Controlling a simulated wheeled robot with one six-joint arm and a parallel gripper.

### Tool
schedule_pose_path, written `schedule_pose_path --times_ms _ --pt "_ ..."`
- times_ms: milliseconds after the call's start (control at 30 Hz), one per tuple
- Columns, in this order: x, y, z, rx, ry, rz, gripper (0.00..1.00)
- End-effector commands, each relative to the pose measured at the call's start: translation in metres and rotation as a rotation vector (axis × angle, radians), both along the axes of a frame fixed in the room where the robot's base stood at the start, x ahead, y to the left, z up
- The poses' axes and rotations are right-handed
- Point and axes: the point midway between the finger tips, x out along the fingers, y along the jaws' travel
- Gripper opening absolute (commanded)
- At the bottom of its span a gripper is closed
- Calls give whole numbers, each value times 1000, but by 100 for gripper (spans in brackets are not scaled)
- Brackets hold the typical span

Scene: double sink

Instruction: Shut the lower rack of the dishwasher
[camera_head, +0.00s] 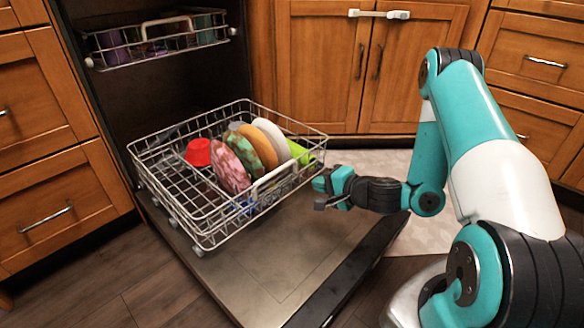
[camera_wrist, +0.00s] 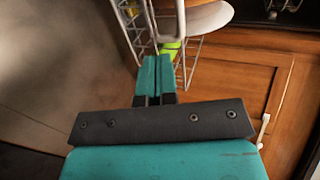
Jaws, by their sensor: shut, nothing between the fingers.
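The lower rack (camera_head: 200,240) is a white wire basket pulled out over the dishwasher's lowered door (camera_head: 270,275). It holds several plates, a red cup (camera_head: 198,152) and a green item (camera_head: 301,153). A white handle (camera_head: 272,180) sits on its front side. My gripper (camera_head: 320,184) is shut and empty at the rack's front right corner. In the wrist view, the fingertips (camera_wrist: 158,62) point at the rack's wires (camera_wrist: 138,28), with a white plate (camera_wrist: 208,18) close by. I cannot tell whether the fingers touch the rack.
The upper rack (camera_head: 155,42) sits above, inside the dishwasher. Drawers (camera_head: 50,200) stand at the left. The door's front part is bare.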

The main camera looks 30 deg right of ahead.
Motion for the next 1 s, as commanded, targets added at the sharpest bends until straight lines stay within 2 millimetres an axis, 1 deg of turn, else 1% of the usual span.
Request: schedule_pose_path --times_ms 33,167,200,233,400,433,500,600,800,1000 --pt "4 2 8 1 1 3 0" --pt "12 6 4 0 1 4 0" --pt "17 8 -1 -2 -2 6 0" --pt "25 11 -11 -6 -5 9 0" --pt "58 21 -26 -5 -8 8 0" --pt "63 23 -27 -6 -8 7 0" --pt "73 26 -22 -6 -8 9 0" --pt "84 29 -19 -5 -7 6 0" --pt "94 33 -16 -2 -2 3 0" --pt "96 33 -15 0 -1 2 0"
